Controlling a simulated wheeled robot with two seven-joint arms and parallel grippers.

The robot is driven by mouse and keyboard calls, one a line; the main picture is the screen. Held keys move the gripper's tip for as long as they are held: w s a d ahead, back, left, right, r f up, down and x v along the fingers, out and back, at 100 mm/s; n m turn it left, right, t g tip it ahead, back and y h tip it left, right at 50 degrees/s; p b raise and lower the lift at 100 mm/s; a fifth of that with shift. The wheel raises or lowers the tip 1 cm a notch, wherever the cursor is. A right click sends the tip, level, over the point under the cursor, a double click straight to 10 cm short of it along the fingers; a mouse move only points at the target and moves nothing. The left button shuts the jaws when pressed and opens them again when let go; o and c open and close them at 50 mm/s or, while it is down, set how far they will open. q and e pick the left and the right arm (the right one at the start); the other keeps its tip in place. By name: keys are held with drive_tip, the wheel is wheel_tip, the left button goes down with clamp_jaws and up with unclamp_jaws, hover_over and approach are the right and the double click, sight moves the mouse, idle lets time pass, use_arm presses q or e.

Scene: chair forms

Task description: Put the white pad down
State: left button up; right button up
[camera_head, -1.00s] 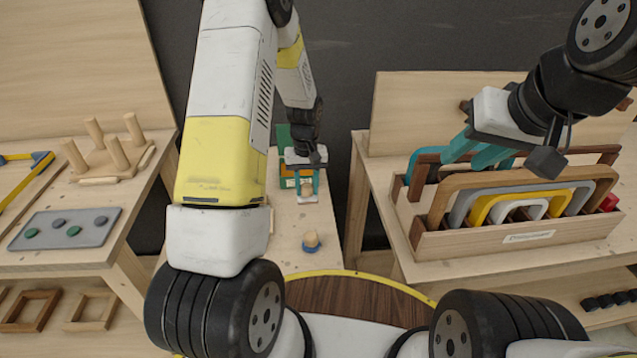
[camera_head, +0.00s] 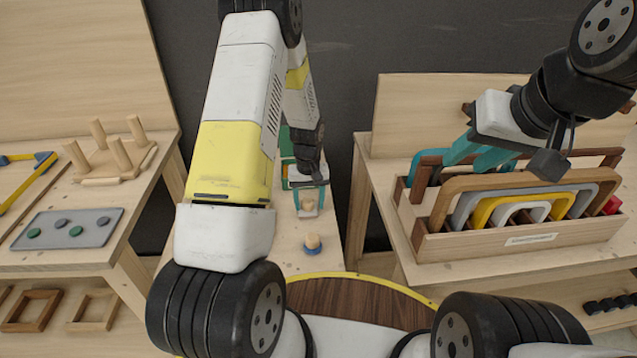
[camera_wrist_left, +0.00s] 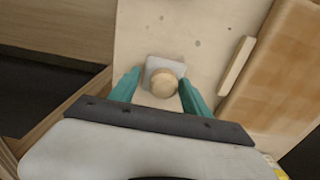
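The white pad (camera_head: 307,212) is a small pale square with a round wooden knob. It rests on the narrow middle table. In the left wrist view the pad (camera_wrist_left: 150,66) lies between the two teal fingertips. In the head view my left gripper (camera_head: 309,203) is low around the pad. My right gripper (camera_head: 463,165) is open and empty, held above the back left part of the wooden rack.
A wooden knob with a blue base (camera_head: 312,244) stands nearer me on the middle table. The wooden rack (camera_head: 520,241) on the right table holds several coloured arches. The left table has a peg board (camera_head: 118,161) and a grey tray (camera_head: 92,224).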

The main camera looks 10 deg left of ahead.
use_arm(q)
wheel_tip(320, 180, up, 12)
drive_tip(key=r, duration=0.1)
wheel_tip(320, 180, up, 15)
drive_tip(key=m+t+h, duration=0.1)
drive_tip(key=t, duration=0.2)
hover_over(309, 201)
drive_tip(key=s, duration=0.8)
drive_tip(key=s+d+r+m+t, duration=0.1)
drive_tip(key=s+r, duration=0.3)
drive_tip(key=s, duration=0.4)
drive_tip(key=s+d+r+m+t+h, duration=0.1)
drive_tip(key=s+r, duration=0.3)
drive_tip(key=s, duration=0.4)
drive_tip(key=shift+r+m+t, duration=0.35)
drive_tip(key=shift+m+t, duration=0.05)
drive_tip(key=shift+t, duration=0.2)
drive_tip(key=shift+o, duration=0.4)
drive_tip(key=shift+d, duration=0.1)
